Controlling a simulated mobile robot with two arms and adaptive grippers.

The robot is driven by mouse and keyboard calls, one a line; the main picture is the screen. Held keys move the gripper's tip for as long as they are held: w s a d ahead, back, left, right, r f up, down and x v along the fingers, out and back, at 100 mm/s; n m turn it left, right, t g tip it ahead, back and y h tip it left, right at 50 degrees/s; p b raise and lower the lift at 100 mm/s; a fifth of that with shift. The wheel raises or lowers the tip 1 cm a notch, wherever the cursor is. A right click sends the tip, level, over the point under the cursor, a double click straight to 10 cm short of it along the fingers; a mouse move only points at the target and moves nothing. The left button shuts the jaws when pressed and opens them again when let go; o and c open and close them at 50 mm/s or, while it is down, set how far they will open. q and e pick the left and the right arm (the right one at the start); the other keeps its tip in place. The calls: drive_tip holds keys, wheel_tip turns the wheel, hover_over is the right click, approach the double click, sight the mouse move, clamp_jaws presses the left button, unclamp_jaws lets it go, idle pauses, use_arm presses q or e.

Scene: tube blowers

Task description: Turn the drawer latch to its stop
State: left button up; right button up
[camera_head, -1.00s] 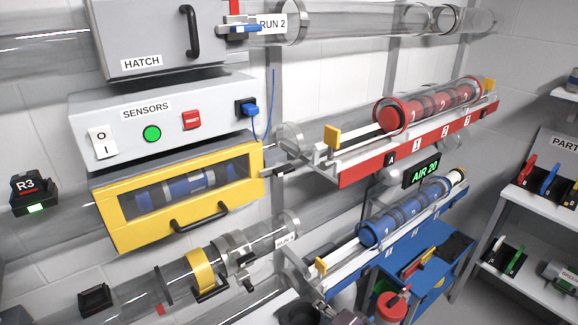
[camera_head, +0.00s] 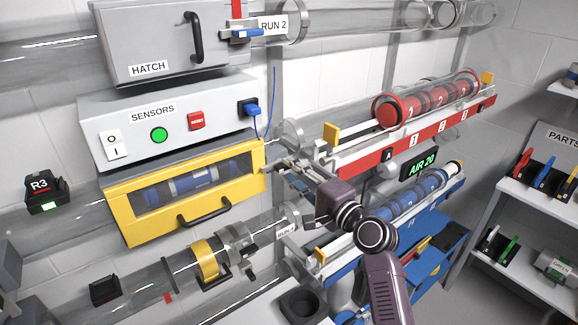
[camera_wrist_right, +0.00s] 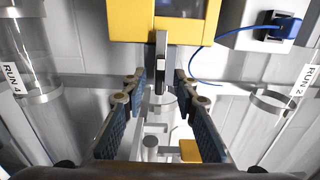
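The yellow drawer (camera_head: 127,215) has a clear window with a blue cylinder behind it and a black handle (camera_head: 204,212). It shows at the top of the right wrist view (camera_wrist_right: 127,20). The drawer latch (camera_wrist_right: 161,58) is a narrow grey and dark bar at the drawer's edge. My right gripper (camera_head: 284,172) is at the drawer's right end. In the right wrist view my right gripper (camera_wrist_right: 159,82) is open, with one finger on each side of the latch's lower end and visible gaps to both. In the head view the gripper mostly hides the latch. My left gripper is not in view.
The sensor box (camera_head: 165,120) with a blue plug (camera_head: 251,107) and cable is above the drawer. A red rack (camera_head: 400,141) and a blue rack (camera_head: 420,205) of cylinders stand to the right. A clear tube with a yellow collar (camera_head: 206,259) runs below.

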drive_tip(key=shift+w+a, duration=0.4)
drive_tip(key=shift+w, duration=0.3)
clamp_jaws()
